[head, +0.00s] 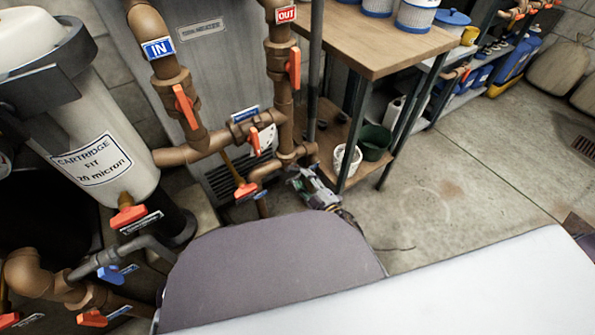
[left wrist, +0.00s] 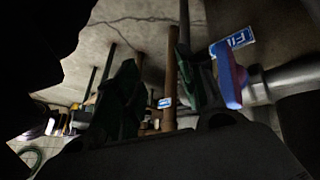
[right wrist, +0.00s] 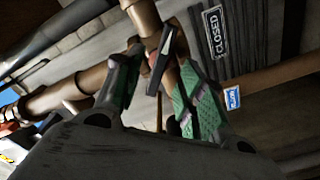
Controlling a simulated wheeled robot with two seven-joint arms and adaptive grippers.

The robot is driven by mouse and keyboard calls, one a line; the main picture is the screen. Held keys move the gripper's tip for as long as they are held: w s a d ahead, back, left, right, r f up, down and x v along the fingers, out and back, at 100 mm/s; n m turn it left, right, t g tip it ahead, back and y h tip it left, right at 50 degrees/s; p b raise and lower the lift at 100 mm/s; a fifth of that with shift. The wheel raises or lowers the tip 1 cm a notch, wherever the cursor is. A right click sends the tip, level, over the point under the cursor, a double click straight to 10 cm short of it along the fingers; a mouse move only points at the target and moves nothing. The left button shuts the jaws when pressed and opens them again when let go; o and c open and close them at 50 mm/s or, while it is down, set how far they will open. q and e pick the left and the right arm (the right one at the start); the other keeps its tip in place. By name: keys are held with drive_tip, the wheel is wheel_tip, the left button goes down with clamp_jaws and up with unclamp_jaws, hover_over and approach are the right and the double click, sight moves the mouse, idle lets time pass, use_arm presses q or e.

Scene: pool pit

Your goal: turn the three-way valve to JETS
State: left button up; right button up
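I cannot pick out the three-way valve for certain; no JETS lettering is readable. In the head view my right gripper (head: 315,188) is low beside the heater pipes, left of the bench leg. In the right wrist view its green-padded fingers (right wrist: 158,68) are apart, with a brown pipe (right wrist: 146,20) and a dark lever (right wrist: 166,48) between or just beyond the tips; contact is unclear. In the left wrist view my left gripper (left wrist: 158,65) has its fingers apart, with nothing seen held. A blue-purple handle (left wrist: 229,80) is beside its right finger. I cannot make out this gripper in the head view.
Orange-handled valves stand on the IN pipe (head: 185,106) and OUT pipe (head: 293,68). A cartridge filter (head: 100,130) is at left, with a blue handle (head: 112,275) below. A wooden bench (head: 385,50) stands right of the pipes. The floor (head: 470,180) at right is largely clear.

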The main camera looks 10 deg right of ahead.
use_arm(q)
drive_tip(key=shift+r+p, duration=0.65)
drive_tip(key=shift+r, duration=0.1)
use_arm(e)
drive_tip(key=v, duration=0.4)
use_arm(q)
drive_tip(key=shift+f, duration=0.15)
use_arm(e)
drive_tip(key=shift+w, duration=0.1)
drive_tip(key=shift+r+b+x, duration=0.2)
drive_tip(key=shift+b+x, duration=0.8)
drive_tip(key=shift+x, duration=0.05)
drive_tip(key=shift+w+a+n, duration=0.15)
drive_tip(key=shift+a+n, duration=0.1)
drive_tip(key=shift+n, duration=0.35)
drive_tip(key=shift+a+n, duration=0.1)
drive_tip(key=shift+n, duration=1)
use_arm(q)
drive_tip(key=f, duration=0.3)
drive_tip(key=shift+d+t, duration=0.25)
drive_tip(key=shift+t, duration=0.05)
use_arm(e)
drive_tip(key=n, duration=0.4)
drive_tip(key=shift+w+f+n, duration=0.15)
drive_tip(key=shift+f+n, duration=0.05)
drive_tip(key=shift+n, duration=0.1)
